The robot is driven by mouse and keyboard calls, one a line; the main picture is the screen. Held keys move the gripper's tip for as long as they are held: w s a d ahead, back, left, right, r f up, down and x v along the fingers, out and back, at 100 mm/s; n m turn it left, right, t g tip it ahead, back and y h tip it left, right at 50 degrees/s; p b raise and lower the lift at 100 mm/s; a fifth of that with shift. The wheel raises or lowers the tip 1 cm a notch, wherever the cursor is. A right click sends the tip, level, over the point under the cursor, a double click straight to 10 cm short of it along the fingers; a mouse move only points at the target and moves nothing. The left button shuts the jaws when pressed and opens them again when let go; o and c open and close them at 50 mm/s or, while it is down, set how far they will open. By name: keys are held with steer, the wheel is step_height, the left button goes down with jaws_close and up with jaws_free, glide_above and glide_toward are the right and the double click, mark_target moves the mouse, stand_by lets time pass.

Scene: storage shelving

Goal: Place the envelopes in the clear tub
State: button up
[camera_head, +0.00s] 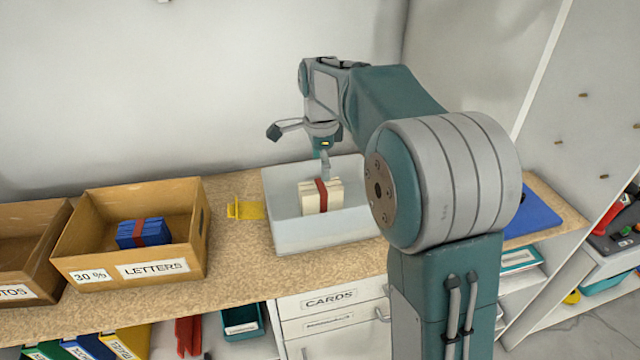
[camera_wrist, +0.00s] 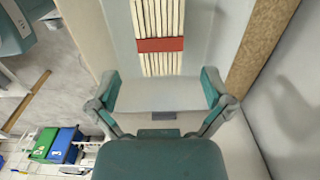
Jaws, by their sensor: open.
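A bundle of cream envelopes (camera_head: 312,199) with a red band stands inside the clear tub (camera_head: 290,234) on the counter. In the wrist view the envelopes (camera_wrist: 158,22) show edge-on with the red band across them. The tub (camera_wrist: 160,95) fills the area between my fingers there. My gripper (camera_head: 324,165) is over the tub, above and behind the envelopes. In the wrist view my gripper (camera_wrist: 158,92) has its fingers spread wide, with nothing between them. The envelopes are apart from the fingers.
A cardboard box labelled LETTERS (camera_head: 153,268) with a blue banded bundle (camera_head: 143,232) stands left of the tub. A yellow object (camera_head: 247,209) lies between them. A blue flat item (camera_head: 533,215) lies at the right. The wall is close behind the tub.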

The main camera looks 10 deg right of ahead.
mark_target(321, 187)
step_height(321, 187, up, 4)
steer(key=shift+f, duration=0.25)
steer(key=shift+s+r, duration=0.15)
steer(key=shift+r, duration=0.05)
steer(key=s+r+n+t, duration=0.35)
steer(key=s+n, duration=0.55)
steer(key=s, duration=0.5)
steer(key=s+f+n+t, duration=0.1)
steer(key=s+f+n, duration=0.1)
steer(key=s+n, duration=0.2)
steer(key=s+f+n+t, duration=0.1)
steer(key=s+f+n, duration=0.2)
steer(key=s, duration=0.7)
steer(key=shift+s+f+n, duration=0.2)
steer(key=shift+f+n, duration=0.1)
steer(key=shift+n, duration=0.7)
steer(key=shift+d, duration=0.1)
